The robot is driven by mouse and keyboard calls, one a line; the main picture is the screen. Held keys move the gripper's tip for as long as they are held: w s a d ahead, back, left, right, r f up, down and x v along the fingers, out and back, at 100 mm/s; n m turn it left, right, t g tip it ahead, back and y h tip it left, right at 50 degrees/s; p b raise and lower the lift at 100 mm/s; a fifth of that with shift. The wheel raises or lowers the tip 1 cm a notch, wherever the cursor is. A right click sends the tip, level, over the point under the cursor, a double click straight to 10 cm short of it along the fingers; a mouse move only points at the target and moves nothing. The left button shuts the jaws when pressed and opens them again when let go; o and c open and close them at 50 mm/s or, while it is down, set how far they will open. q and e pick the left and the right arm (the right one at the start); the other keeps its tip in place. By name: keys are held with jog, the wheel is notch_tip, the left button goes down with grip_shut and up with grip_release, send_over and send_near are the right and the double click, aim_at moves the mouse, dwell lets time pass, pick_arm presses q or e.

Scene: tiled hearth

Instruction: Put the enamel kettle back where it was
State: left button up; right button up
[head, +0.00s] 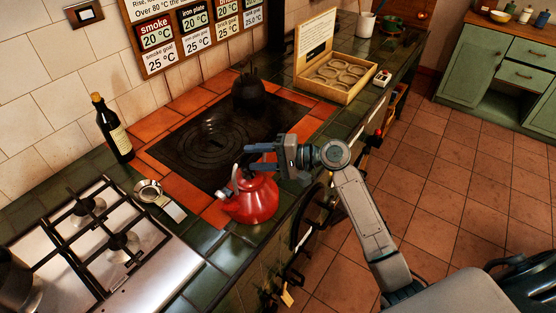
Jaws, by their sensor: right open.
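The red enamel kettle (252,200) stands upright at the front edge of the hearth, on the terracotta and dark green tiles beside the black hot plate (205,148). Its spout points to the left. My right gripper (259,157) is just above the kettle, with its two fingers apart and pointing left. My left gripper is out of view.
A black pot (248,91) stands at the hot plate's back edge. An open wooden box (335,75) is behind right. The middle of the hot plate is clear.

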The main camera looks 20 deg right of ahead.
jog(key=b+v, duration=0.1)
jog(key=v, duration=0.5)
jog(key=shift+b, duration=0.3)
jog(key=shift+s, duration=0.1)
